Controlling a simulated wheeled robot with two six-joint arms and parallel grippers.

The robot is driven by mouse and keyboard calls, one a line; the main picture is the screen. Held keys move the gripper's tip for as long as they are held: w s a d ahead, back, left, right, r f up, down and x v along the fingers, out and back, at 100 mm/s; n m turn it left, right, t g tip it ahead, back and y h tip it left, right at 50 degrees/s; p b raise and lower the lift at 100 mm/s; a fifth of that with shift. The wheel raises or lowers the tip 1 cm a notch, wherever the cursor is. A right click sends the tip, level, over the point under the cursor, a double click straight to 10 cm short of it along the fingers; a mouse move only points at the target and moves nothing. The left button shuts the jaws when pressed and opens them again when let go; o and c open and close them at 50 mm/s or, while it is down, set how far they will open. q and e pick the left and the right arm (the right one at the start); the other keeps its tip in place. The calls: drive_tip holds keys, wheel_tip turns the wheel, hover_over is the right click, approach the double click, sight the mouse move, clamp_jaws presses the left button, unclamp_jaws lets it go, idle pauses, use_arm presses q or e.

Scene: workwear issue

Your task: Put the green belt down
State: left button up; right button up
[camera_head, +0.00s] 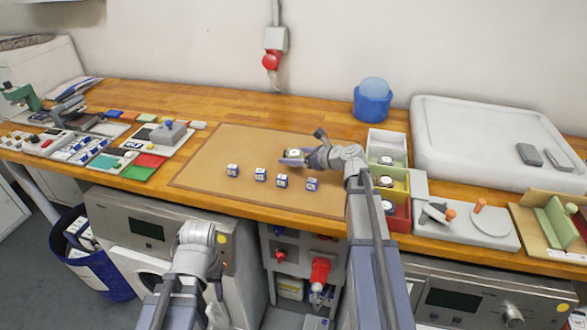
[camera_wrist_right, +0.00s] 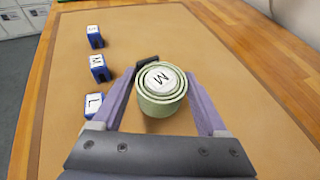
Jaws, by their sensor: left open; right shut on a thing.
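The green belt (camera_wrist_right: 160,92) is a pale green roll with a white top marked M. In the right wrist view it sits between the two fingers of my right gripper (camera_wrist_right: 160,105), which is shut on it. In the head view my right gripper (camera_head: 294,156) holds the belt over the back right part of the brown mat (camera_head: 225,150). I cannot tell whether the belt touches the mat. My left gripper (camera_head: 214,292) is low in front of the bench, empty and open, its fingers hard to make out.
Several small blue blocks with white labels, such as one marked M (camera_wrist_right: 98,67), stand in a row on the mat. The mat's left part is clear.

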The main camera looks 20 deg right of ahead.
sight(294, 171)
drive_tip(key=shift+f+b, duration=1.65)
drive_tip(key=shift+f, duration=0.15)
drive_tip(key=shift+f, duration=0.25)
drive_tip(key=o, duration=1.4)
drive_tip(key=shift+r, duration=0.1)
drive_tip(key=shift+r, duration=0.1)
drive_tip(key=shift+s+r, duration=0.15)
drive_tip(key=shift+r, duration=0.1)
drive_tip(key=p+v, duration=0.4)
drive_tip(key=v, duration=0.6)
drive_tip(key=shift+s+d, duration=0.2)
drive_tip(key=shift+s+d+r+p, duration=0.1)
drive_tip(key=shift+s+d+p, duration=0.25)
drive_tip(key=shift+s, duration=0.1)
